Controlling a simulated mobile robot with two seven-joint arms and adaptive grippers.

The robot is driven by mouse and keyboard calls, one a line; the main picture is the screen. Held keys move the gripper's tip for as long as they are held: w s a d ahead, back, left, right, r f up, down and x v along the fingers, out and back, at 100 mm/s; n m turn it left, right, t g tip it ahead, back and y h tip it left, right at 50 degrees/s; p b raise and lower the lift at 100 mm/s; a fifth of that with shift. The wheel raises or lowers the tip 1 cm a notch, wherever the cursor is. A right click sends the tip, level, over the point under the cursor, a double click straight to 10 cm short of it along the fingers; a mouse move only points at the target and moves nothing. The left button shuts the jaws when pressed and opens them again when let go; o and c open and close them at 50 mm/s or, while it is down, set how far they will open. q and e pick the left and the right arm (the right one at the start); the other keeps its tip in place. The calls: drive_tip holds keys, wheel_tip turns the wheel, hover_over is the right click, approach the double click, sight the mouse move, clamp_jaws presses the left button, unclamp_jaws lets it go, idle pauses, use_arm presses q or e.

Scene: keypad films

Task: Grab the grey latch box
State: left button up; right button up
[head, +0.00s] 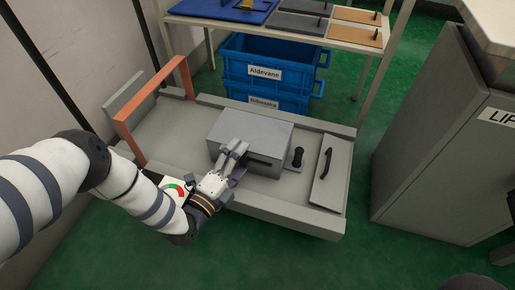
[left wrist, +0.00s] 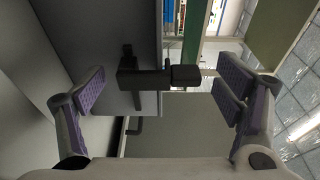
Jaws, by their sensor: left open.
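The grey latch box (head: 252,133) sits on a grey flat cart in the middle of the head view. A short black latch with an upright knob (head: 298,157) stands at its right end. My left gripper (head: 237,158) is at the box's near side, with its fingers over the near edge in the picture. The box's grey face (left wrist: 95,35) fills the upper left there, and the black latch (left wrist: 155,78) lies ahead between the fingers. I cannot tell whether a finger touches the box.
The cart (head: 285,205) has an orange bar (head: 150,98) at its left and a grey panel with a black handle (head: 329,172) at its right. Blue crates (head: 267,73) stand behind it, below a table (head: 285,31). A grey cabinet (head: 430,140) stands at right.

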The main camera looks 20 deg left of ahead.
use_arm(q)
drive_tip(key=c, duration=2)
